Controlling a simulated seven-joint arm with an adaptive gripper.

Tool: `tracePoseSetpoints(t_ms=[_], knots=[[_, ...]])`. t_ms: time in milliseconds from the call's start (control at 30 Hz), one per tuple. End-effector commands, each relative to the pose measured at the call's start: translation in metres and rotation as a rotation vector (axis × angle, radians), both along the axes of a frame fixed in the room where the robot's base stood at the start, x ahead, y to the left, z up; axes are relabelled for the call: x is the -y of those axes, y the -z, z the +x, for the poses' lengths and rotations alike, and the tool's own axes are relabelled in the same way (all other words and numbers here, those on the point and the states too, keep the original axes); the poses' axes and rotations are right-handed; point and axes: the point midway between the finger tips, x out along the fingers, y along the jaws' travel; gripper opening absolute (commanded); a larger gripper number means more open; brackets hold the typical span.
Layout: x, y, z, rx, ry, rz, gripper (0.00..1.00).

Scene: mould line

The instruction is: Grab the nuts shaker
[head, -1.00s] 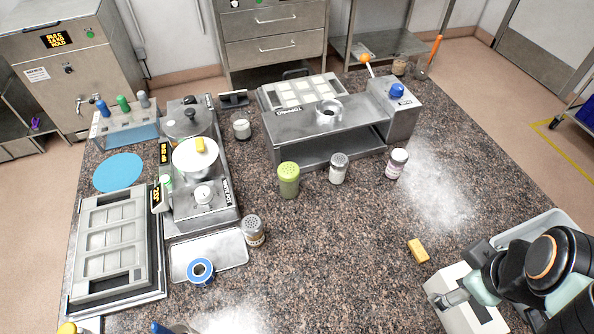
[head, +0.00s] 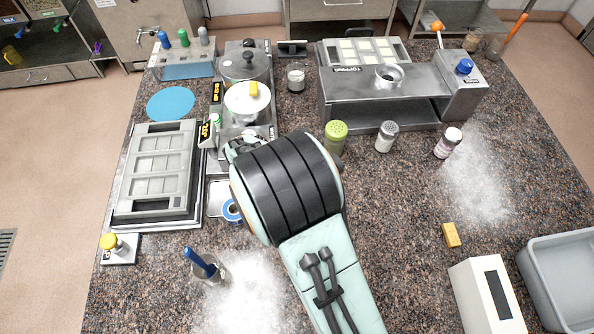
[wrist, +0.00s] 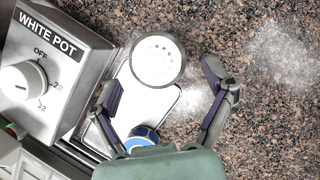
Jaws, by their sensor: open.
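A shaker with a round, perforated pale lid (wrist: 158,60) stands beside the white pot control box, seen from above in the wrist view. My gripper (wrist: 160,78) is open, with one finger left of the shaker and the other to its right. The shaker lies at and slightly beyond the fingertips, and contact is not visible. Its label cannot be read from here. In the head view my arm hides this shaker and my fingers. Three other shakers stand by the topping station: a green one (head: 335,138), a silver-lidded one (head: 385,137) and one with a pinkish label (head: 447,143).
The white pot unit's box (wrist: 45,70) is close on the left of my gripper. A metal tray (wrist: 150,105) and a blue-and-white roll (wrist: 142,137) lie below the shaker. A yellow block (head: 451,235) and a grey bin (head: 560,270) are on the right.

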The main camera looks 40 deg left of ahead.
Motion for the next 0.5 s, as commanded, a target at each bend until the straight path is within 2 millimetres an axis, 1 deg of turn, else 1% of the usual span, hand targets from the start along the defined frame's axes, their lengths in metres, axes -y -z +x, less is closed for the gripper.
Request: tracePoseSetpoints(t_ms=[33, 100, 233, 367, 500], knots=[[0.000, 0.009, 0.004, -0.001, 0.002, -0.002, 0.82], [0.000, 0.019, 0.008, -0.002, 0.003, -0.001, 0.82], [0.000, 0.034, 0.014, -0.002, 0.001, -0.001, 0.82], [0.000, 0.040, 0.017, -0.001, 0.002, 0.002, 0.82], [0.000, 0.040, 0.017, -0.001, 0.002, 0.002, 0.82]])
